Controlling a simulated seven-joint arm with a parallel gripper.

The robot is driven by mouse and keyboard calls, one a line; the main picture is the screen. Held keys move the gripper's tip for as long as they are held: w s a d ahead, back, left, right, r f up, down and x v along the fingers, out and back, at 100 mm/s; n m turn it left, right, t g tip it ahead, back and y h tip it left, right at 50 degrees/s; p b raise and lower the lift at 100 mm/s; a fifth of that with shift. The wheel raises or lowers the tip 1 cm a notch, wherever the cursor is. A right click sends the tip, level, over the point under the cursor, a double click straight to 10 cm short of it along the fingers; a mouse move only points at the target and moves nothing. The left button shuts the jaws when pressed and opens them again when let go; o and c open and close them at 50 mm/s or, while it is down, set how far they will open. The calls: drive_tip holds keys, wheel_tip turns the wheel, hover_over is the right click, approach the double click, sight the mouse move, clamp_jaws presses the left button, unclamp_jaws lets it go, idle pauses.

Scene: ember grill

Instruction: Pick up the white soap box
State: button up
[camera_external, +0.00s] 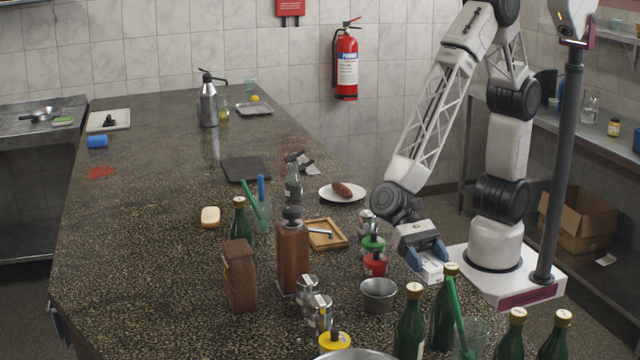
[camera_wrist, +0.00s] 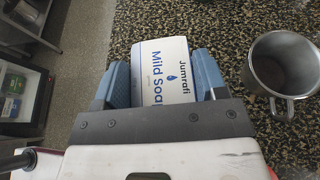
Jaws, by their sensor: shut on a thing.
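The white soap box (camera_wrist: 163,72) shows in the wrist view between the two blue fingers, its label reading "Mild Soap". My gripper (camera_wrist: 160,80) is shut on it, one finger against each side. In the external view the box (camera_external: 432,271) shows under my gripper (camera_external: 428,256), near the right edge of the counter by my base. The wrist view shows floor to its left and counter to its right. I cannot tell how high the box is above the counter.
A metal cup (camera_wrist: 282,70) stands close to the right of the box. The counter's left side (camera_external: 130,250) is mostly clear.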

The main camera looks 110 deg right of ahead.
sight(428, 260)
wheel_tip(428, 260, up, 24)
drive_tip(key=shift+f, duration=0.15)
